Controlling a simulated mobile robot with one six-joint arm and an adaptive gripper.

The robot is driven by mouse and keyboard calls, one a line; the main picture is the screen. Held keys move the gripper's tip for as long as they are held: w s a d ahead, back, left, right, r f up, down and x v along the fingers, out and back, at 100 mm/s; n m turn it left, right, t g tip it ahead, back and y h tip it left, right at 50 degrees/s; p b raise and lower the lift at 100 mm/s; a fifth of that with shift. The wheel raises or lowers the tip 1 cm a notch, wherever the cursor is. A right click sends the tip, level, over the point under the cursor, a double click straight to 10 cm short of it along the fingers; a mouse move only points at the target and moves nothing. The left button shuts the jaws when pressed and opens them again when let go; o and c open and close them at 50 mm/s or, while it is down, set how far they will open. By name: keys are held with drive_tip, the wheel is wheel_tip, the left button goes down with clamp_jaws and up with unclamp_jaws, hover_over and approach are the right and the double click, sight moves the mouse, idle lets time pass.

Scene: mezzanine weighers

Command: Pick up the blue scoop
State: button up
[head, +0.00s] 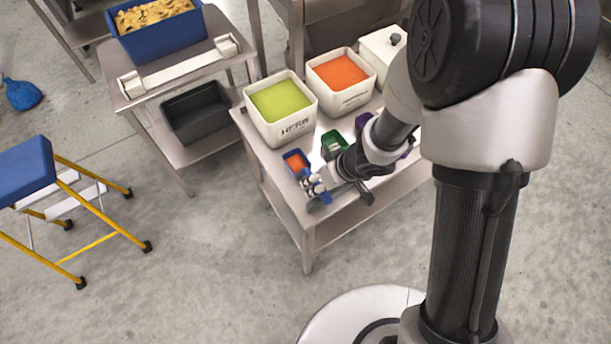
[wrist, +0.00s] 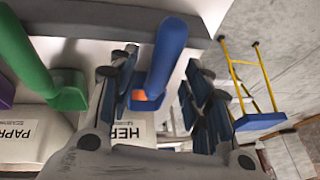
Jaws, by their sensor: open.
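The blue scoop (head: 297,161) sits at the near left corner of a steel table, with some orange matter in its bowl. In the wrist view its blue handle (wrist: 167,52) shows between my two fingers, with a gap visible on the right. My gripper (head: 318,190) is at the table's front edge beside the scoop; it also shows in the wrist view (wrist: 160,78). It is open and holds nothing. Whether a finger touches the scoop I cannot tell. My gripper hides part of the handle in the head view.
A green scoop (head: 332,143) stands right of the blue one, with a purple scoop (head: 363,121) beyond. White tubs of green (head: 285,131) and orange (head: 350,102) contents stand behind.

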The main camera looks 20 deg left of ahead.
drive_tip(key=shift+b+x, duration=0.55)
drive_tip(key=shift+x, duration=0.7)
drive_tip(key=shift+r, duration=0.1)
drive_tip(key=shift+c, duration=0.2)
clamp_jaws()
